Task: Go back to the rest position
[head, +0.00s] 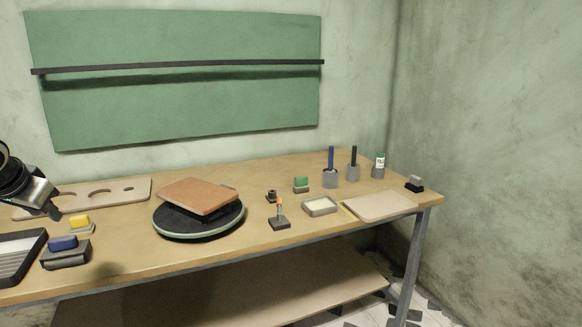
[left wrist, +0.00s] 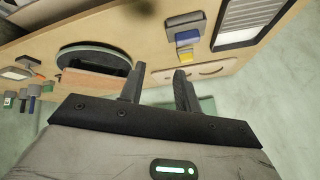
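My left gripper (head: 52,208) is at the left edge of the head view, raised above the left end of the workbench (head: 130,258). In the left wrist view its two fingers (left wrist: 157,82) stand apart with nothing between them, so it is open and empty. A brown board stack (head: 200,194) lies on a round black turntable (head: 198,224), to the right of my left gripper and apart from it. My right gripper shows in neither view.
A pale board with cutouts (head: 120,188), yellow block (head: 79,221), blue block (head: 63,243) and ridged tray (head: 22,262) lie near my left gripper. Several small tools, a shallow dish (head: 319,206) and a beige pad (head: 380,206) occupy the right side. A green wall panel (head: 180,105) hangs behind.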

